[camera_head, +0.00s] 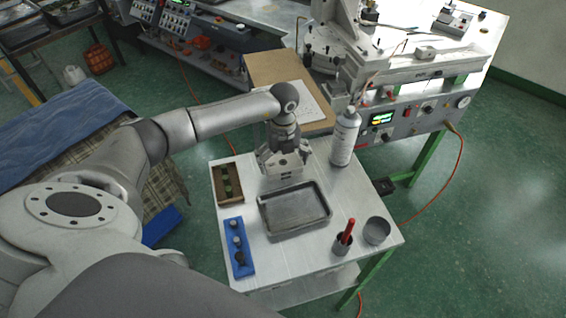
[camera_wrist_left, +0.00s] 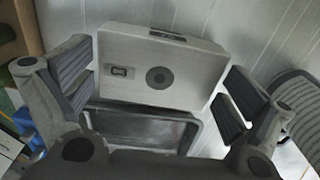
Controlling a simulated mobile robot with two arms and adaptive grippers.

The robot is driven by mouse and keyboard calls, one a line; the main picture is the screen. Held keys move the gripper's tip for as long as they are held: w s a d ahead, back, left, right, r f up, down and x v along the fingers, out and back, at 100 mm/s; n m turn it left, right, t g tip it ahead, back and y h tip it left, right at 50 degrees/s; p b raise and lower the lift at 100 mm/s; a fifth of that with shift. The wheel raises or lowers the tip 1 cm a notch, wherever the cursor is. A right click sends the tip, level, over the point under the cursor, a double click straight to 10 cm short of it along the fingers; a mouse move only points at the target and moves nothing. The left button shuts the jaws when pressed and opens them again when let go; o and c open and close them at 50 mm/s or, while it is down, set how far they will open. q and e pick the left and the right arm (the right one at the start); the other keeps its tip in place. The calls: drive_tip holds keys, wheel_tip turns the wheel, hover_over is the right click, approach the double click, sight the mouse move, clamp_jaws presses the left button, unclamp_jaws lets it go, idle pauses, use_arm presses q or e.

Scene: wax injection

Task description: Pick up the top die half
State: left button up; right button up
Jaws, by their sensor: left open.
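My left gripper is open. My right gripper is not in view.
On the small table (camera_head: 345,264), a dark metal tray (camera_head: 325,222) lies just in front of the block. A spray can (camera_head: 345,138) stands close on the right. A wooden box (camera_head: 228,184) and blue holder (camera_head: 238,246) are left; a cup with a red handle (camera_head: 345,238) and round bowl (camera_head: 377,231) are front right.

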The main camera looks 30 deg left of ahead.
use_arm(q)
drive_tip(key=shift+c, duration=0.4)
drive_tip(key=c, duration=0.8)
drive_tip(key=shift+r, duration=0.1)
drive_tip(key=shift+c, duration=0.2)
